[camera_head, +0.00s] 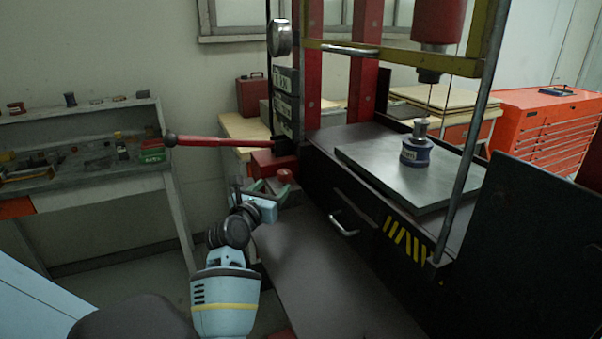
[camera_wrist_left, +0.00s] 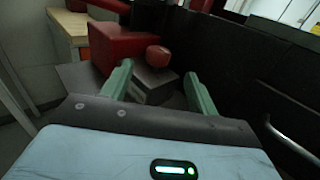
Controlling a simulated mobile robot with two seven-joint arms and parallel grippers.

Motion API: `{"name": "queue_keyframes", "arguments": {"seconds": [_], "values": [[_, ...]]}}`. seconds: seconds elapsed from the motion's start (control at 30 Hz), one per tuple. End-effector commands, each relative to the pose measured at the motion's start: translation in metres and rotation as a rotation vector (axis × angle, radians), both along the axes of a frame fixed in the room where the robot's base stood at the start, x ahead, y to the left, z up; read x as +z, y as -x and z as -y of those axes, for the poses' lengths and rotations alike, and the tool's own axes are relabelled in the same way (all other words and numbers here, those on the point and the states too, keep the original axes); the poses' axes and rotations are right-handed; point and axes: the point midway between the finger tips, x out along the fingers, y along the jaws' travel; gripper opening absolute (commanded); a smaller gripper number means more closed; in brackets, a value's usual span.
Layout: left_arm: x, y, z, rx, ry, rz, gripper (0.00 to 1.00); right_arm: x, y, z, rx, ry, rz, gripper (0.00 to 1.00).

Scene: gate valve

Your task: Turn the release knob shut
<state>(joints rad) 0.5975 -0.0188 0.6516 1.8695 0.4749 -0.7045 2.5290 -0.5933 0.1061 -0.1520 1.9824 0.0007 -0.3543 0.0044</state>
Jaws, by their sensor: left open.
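The release knob (camera_head: 284,175) is a small red rounded knob at the front of the red pump block (camera_head: 270,162), below the red pump handle. In the left wrist view the knob (camera_wrist_left: 158,56) shows just beyond the fingertips, roughly between the two green fingers. My left gripper (camera_head: 270,188) is open and empty, right in front of the knob. In the left wrist view its fingers (camera_wrist_left: 158,78) stand apart on either side of a grey block below the knob. I cannot tell whether a finger touches anything. My right gripper is in neither view.
The long red pump handle (camera_head: 215,142) sticks out left above my gripper. The press's black body with a drawer handle (camera_head: 343,222) stands right of my arm. A grey workbench (camera_head: 80,170) with tools is at left. An orange tool chest (camera_head: 550,125) stands at far right.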

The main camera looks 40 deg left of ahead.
Motion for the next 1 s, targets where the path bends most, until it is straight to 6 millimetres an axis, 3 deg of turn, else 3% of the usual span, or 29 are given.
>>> {"name": "queue_keyframes", "arguments": {"seconds": [0.3, 0.7, 1.0], "values": [[-0.001, -0.011, -0.003, -0.002, 0.003, -0.001, 0.59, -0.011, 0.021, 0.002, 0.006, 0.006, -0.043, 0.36], [-0.002, -0.062, -0.020, -0.001, 0.001, -0.002, 0.59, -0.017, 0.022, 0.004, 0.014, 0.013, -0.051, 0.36], [-0.001, -0.074, -0.024, 0.000, 0.001, 0.000, 0.59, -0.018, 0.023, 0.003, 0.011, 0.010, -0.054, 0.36]]}}
